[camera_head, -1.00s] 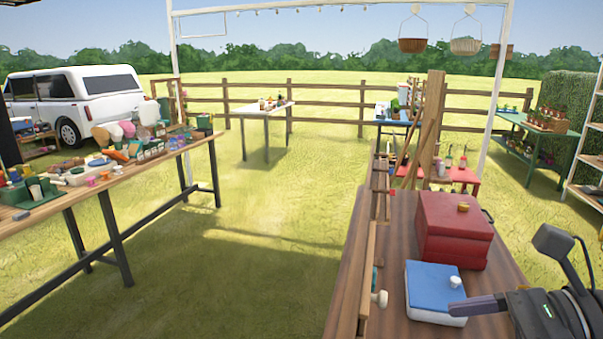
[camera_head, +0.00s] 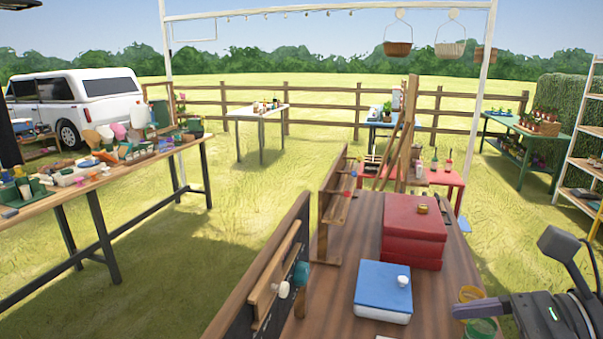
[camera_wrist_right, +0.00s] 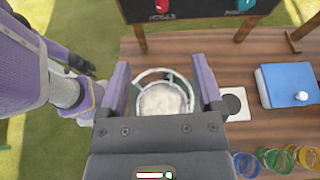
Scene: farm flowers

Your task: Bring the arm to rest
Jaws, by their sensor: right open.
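My right gripper (camera_head: 462,311) enters the head view from the lower right, with a purple finger above the wooden table near its front. In the right wrist view its two purple fingers (camera_wrist_right: 160,68) are spread apart. A round clear container with pale contents (camera_wrist_right: 161,98) shows between and below them; I cannot tell whether they touch it.
The wooden table (camera_head: 345,284) holds a blue box (camera_head: 382,288), a red box (camera_head: 414,225) and a dark board (camera_head: 262,290). Coloured glass jars (camera_wrist_right: 273,160) stand near its edge. A cluttered table (camera_head: 90,185) is at left. Grass between is open.

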